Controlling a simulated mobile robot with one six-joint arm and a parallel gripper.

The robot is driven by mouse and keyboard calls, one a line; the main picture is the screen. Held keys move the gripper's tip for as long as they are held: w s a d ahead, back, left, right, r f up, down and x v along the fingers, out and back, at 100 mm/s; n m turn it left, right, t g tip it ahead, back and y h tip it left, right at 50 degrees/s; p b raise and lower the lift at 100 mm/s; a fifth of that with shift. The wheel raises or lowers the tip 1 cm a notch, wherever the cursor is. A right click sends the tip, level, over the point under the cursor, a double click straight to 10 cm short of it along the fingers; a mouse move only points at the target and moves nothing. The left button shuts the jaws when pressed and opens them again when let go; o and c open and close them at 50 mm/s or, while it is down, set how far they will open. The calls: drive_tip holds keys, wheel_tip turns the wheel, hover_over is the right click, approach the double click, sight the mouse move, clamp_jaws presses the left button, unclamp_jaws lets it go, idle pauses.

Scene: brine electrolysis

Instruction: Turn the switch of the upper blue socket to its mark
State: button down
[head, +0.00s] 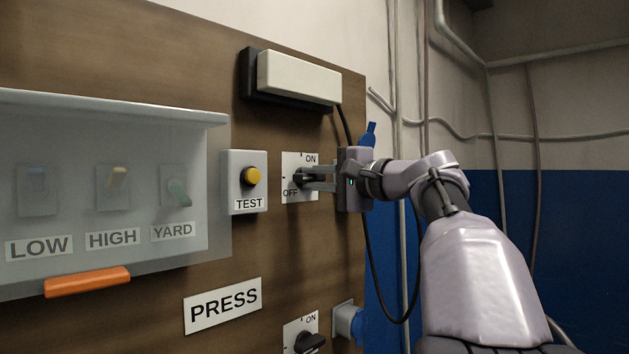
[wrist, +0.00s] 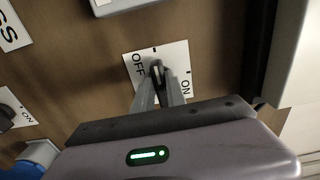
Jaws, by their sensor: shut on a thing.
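The upper switch has a small black knob (wrist: 156,67) on a white plate (head: 290,162) with ON at its top and OFF at its lower left. My gripper (head: 304,179) reaches in from the right and is shut on the knob. In the wrist view, the fingers pinch the knob, and its visible end seems to point toward the OFF tick; the fingers hide part of it. The upper blue socket (head: 369,133) shows only as a blue part above and behind my gripper; the rest is hidden.
A box with a yellow TEST button (head: 252,175) stands close left of the switch. A clear cover (head: 110,115) with an orange handle (head: 87,282) is further left. A white lamp-like box (head: 298,77) juts out above. A lower switch (head: 309,342) and lower blue socket (head: 357,325) sit below. A black cable (head: 373,270) hangs under my wrist.

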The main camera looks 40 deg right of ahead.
drive_tip(key=c, duration=1.4)
unclamp_jaws()
drive_tip(key=shift+o, duration=0.2)
drive_tip(key=shift+s, duration=0.1)
drive_tip(key=s+d, duration=0.1)
drive_tip(key=s, duration=1.6)
drive_tip(key=shift+d+b, duration=0.15)
drive_tip(key=shift+b, duration=0.2)
drive_tip(key=shift+s, duration=0.1)
